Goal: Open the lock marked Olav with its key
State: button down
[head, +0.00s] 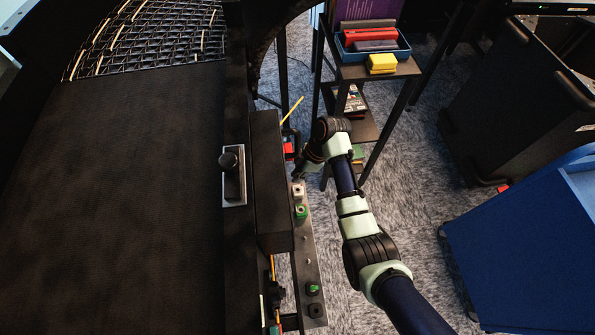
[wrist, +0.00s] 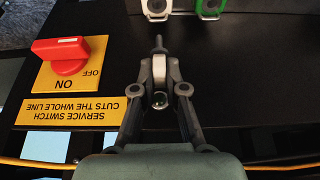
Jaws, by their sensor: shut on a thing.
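In the wrist view my gripper (wrist: 159,72) is shut on a small pale key (wrist: 158,47), whose thin dark shaft points up the picture. A white lock (wrist: 156,6) is at the top edge, straight beyond the key's tip and apart from it. A green lock (wrist: 209,7) is to its right. Both are cut off by the frame, and I cannot read a name on either. In the head view the white lock (head: 298,190) and green lock (head: 301,211) sit on a narrow grey panel, with my gripper (head: 300,174) just above the white one.
A red service switch (wrist: 62,53) on a yellow plate is left of my gripper. A green knob (head: 313,289) is lower on the grey panel (head: 307,250). A dark conveyor (head: 120,190) fills the left. A shelf stand (head: 375,70) with a blue tray is behind my arm.

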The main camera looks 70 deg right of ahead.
jog(key=shift+f+b, duration=3.85)
jog(key=shift+b, duration=0.3)
jog(key=m+h, duration=0.1)
jog(key=m, duration=0.2)
jog(key=shift+r, duration=0.2)
jog(key=shift+a+m+t+p, duration=0.1)
jog(key=shift+m+t+p, duration=0.2)
jog(key=shift+p, duration=0.3)
jog(key=shift+r+m+h+p, duration=0.15)
jog(key=shift+m+h+p, duration=0.15)
jog(key=shift+p, duration=0.2)
jog(key=m+h+p, duration=0.1)
jog(key=m+p, duration=0.3)
jog(key=p, duration=0.1)
jog(key=shift+m+h, duration=0.4)
jog(key=shift+m+h+p, duration=0.6)
jog(key=shift+m+p, duration=0.8)
jog(key=shift+m, duration=0.3)
jog(key=shift+f+g, duration=0.2)
jog(key=shift+g, duration=0.2)
